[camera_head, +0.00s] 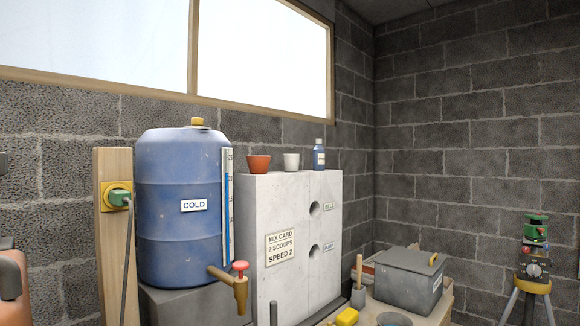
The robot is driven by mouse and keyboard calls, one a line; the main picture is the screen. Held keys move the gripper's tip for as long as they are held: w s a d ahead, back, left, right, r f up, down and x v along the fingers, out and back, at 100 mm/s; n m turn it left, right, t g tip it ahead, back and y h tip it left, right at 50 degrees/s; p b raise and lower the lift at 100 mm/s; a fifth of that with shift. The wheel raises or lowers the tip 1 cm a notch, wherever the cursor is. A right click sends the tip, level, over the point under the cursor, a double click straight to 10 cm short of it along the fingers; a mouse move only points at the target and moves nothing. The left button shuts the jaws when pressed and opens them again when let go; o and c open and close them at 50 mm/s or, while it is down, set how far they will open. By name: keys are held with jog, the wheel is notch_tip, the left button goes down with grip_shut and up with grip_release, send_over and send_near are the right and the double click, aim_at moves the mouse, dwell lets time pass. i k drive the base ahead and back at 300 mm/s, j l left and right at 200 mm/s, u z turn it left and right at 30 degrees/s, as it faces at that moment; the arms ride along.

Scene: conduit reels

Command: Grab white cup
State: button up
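The white cup (291,162) stands upright on top of a tall pale concrete block (288,205). It sits between a terracotta pot (258,164) on its left and a blue bottle (319,157) with a white label on its right, apart from both. The cup looks unobstructed from the front. I cannot make out my gripper in this view, and nothing touches the cup.
A blue barrel (178,225) marked COLD, with a red-handled tap (238,285), stands left of the block. A lidded grey box (408,283) sits on a low bench at the right. A tripod device (535,265) stands far right.

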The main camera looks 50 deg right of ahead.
aim_at(291, 161)
jog(key=i+l+u, duration=0.1)
jog(key=l+u, duration=0.3)
jog(key=l, duration=2.5)
